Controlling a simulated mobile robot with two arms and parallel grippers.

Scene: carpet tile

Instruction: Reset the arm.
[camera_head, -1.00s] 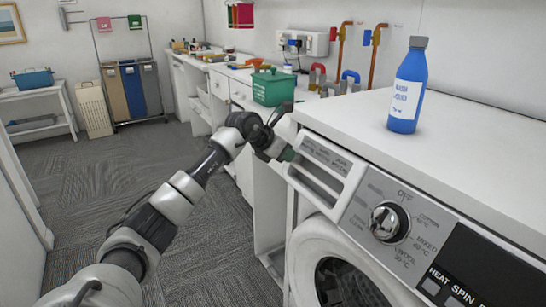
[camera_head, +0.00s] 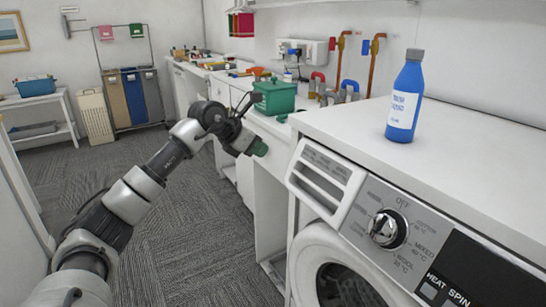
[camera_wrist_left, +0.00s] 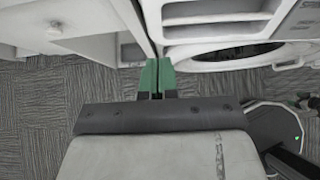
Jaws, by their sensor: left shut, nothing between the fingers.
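My left gripper (camera_head: 259,148) is in the middle of the head view, with green fingertips. It is shut and empty, apart from the washing machine and to the left of its detergent drawer. In the left wrist view its green fingers (camera_wrist_left: 156,77) are together with nothing between them. My left arm reaches in from the lower left of the head view.
A blue bottle (camera_head: 405,98) stands on top. A green container (camera_head: 274,96) sits on the counter behind. Carpet floor (camera_head: 195,215) on the left is clear.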

